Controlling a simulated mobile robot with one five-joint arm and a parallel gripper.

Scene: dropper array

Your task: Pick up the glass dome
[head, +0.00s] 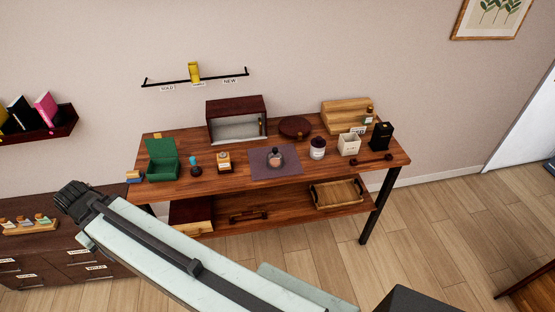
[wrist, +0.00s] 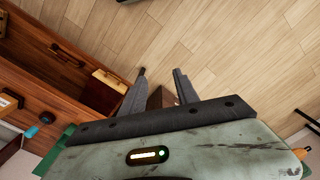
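A small rounded clear thing with a dark knob, which looks like the glass dome (head: 275,158), stands on a dark purple mat (head: 291,170) near the middle of the wooden table's top. It is small, and I cannot tell what is under the glass. My gripper (head: 68,193) is at the left in the head view, over the drawer cabinet and well away from the dome. In the wrist view my gripper (wrist: 160,72) has its two fingers apart with nothing held between them. The dome is not seen in the wrist view.
Around the mat stand an amber bottle (head: 224,161), a white jar (head: 317,149), a cream box (head: 348,145) and a green open box (head: 162,164). A dark red cabinet (head: 236,105) stands behind. A wooden tray (head: 337,204) is on the lower shelf.

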